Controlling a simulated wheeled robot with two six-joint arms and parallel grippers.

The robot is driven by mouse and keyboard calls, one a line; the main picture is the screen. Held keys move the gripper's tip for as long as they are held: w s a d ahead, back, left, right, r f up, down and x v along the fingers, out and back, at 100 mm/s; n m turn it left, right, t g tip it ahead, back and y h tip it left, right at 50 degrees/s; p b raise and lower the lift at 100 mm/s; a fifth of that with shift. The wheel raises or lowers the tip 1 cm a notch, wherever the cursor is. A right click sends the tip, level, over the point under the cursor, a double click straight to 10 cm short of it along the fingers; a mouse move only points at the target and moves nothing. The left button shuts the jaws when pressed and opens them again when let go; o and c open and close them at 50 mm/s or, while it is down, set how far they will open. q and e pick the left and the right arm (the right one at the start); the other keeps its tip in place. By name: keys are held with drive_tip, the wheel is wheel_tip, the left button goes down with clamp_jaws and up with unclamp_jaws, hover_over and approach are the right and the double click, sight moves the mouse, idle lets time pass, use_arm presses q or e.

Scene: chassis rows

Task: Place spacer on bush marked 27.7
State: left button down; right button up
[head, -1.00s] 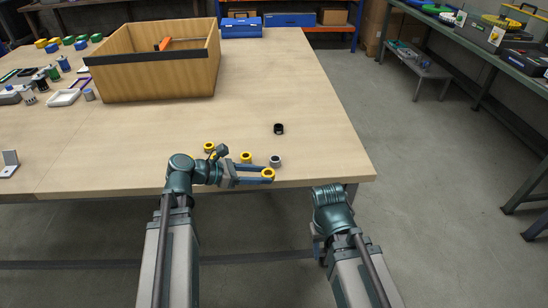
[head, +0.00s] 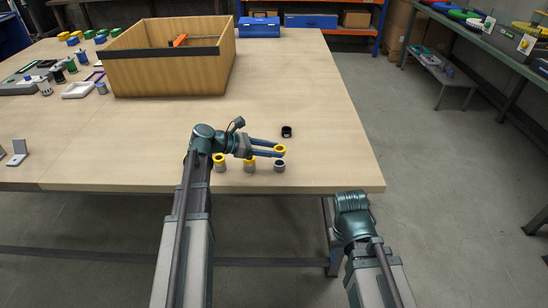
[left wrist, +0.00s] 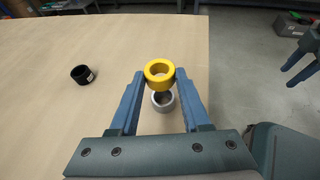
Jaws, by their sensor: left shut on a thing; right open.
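My left gripper (head: 279,152) is shut on a yellow ring, the spacer (head: 280,149). In the left wrist view the spacer (left wrist: 160,72) sits between the fingertips (left wrist: 160,78). A bare grey bush (head: 280,166) stands below and slightly nearer the table edge; in the wrist view it (left wrist: 162,101) shows partly behind the spacer, apart from it. Two grey bushes topped with yellow rings, a middle one (head: 250,164) and a left one (head: 220,162), stand beside it. No 27.7 mark is readable. My right gripper (left wrist: 290,70) is open and empty at the wrist view's right edge.
A black ring-shaped part (head: 287,131) with a small unreadable white label lies beyond the bushes. A large wooden box (head: 165,75) stands at the back left. The table (head: 310,90) is clear on the right; its front edge is close to the bushes.

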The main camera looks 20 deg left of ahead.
use_arm(q)
wheel_tip(320, 180, down, 3)
drive_tip(key=shift+f+b, duration=0.15)
drive_tip(key=shift+b, duration=1.1)
drive_tip(key=shift+f+b, duration=0.45)
drive_tip(key=shift+b, duration=0.05)
drive_tip(key=shift+c, duration=1.8)
unclamp_jaws()
drive_tip(key=shift+r, duration=0.1)
